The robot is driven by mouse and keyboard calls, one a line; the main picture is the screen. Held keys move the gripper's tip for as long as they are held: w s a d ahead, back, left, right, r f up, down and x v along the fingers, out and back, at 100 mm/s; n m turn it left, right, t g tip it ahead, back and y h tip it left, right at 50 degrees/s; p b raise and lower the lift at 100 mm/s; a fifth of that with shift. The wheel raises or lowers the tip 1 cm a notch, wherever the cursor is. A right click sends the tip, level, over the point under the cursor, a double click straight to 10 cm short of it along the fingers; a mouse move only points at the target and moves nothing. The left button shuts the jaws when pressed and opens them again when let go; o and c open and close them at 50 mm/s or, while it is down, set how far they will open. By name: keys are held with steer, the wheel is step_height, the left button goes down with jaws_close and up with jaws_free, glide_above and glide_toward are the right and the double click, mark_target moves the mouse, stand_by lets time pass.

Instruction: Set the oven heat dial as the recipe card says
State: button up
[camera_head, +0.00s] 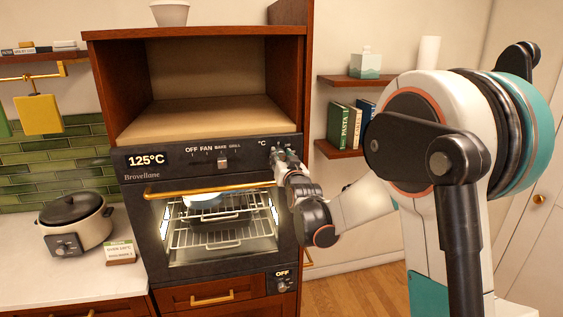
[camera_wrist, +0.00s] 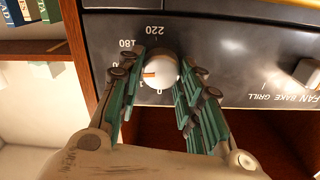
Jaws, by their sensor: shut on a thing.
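The oven (camera_head: 230,185) has a black control panel and a display (camera_head: 146,160) reading 125°C. My gripper (camera_head: 280,160) is at the panel's right end, by the °C mark, and hides the dial there. In the wrist view, the pale round heat dial (camera_wrist: 162,68) sits between the fingers of my gripper (camera_wrist: 165,64), which is shut on it. Its orange pointer points left in that upside-down view, below the 180 mark; 220 is above the dial. A small recipe card (camera_head: 119,251) stands on the counter; its writing is too small to read surely.
A mode slider (camera_head: 222,163) with OFF, FAN, BAKE and GRILL is left of my gripper. A brass door handle (camera_head: 205,191) runs below the panel. Another knob (camera_head: 282,286) marked OFF is lower right. A cooker (camera_head: 75,225) stands on the left counter.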

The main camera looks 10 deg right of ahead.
steer(key=o, duration=1.1)
steer(key=shift+c, duration=0.2)
steer(key=s, duration=1.2)
steer(key=shift+f, duration=0.1)
